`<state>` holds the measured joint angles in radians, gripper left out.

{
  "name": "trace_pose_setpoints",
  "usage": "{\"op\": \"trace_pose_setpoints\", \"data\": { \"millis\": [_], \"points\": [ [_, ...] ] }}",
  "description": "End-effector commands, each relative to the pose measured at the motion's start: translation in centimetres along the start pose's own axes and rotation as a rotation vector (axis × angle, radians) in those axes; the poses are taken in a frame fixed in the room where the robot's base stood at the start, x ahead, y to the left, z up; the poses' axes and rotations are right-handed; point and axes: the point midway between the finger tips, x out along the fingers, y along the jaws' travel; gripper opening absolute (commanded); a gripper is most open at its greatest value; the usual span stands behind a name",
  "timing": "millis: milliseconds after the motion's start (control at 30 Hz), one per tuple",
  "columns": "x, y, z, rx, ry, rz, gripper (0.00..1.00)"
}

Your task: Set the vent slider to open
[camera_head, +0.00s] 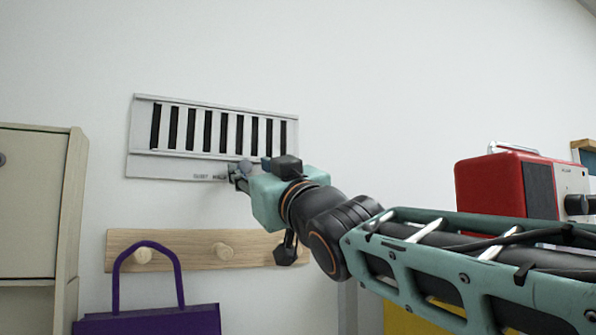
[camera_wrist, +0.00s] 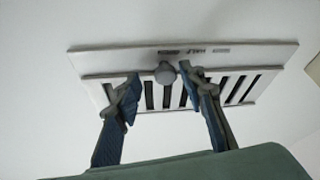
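The vent (camera_head: 144,164) is a pale wall plate with a row of dark upright slots. In the wrist view the vent (camera_wrist: 90,61) appears upside down. Its round grey slider knob (camera_wrist: 165,73) lines up with the leftmost of several small labels there, too blurred to read. In the head view the labels SHUT and HALF show left of my gripper (camera_head: 236,173), which covers the area to their right. In the wrist view my gripper (camera_wrist: 161,76) is open, its fingers on either side of the knob. The right finger is close to the knob; contact is unclear.
A wooden peg rail (camera_head: 190,259) with a purple bag (camera_head: 150,322) is below the vent. A beige cabinet (camera_head: 30,205) stands at left. A red appliance (camera_head: 490,188) is at right, behind my arm. The wall above the vent is clear.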

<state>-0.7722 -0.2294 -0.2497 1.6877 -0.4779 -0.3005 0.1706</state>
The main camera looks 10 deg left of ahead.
Motion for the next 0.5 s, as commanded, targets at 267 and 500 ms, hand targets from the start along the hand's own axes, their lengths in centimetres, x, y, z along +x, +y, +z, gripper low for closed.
{"op": "trace_pose_setpoints", "data": {
  "millis": [267, 500],
  "points": [
    [-0.2, -0.1, -0.1, 0.001, 0.002, -0.002, 0.37],
    [-3.1, 0.0, -0.2, 0.001, 0.003, -0.001, 0.37]
  ]
}}
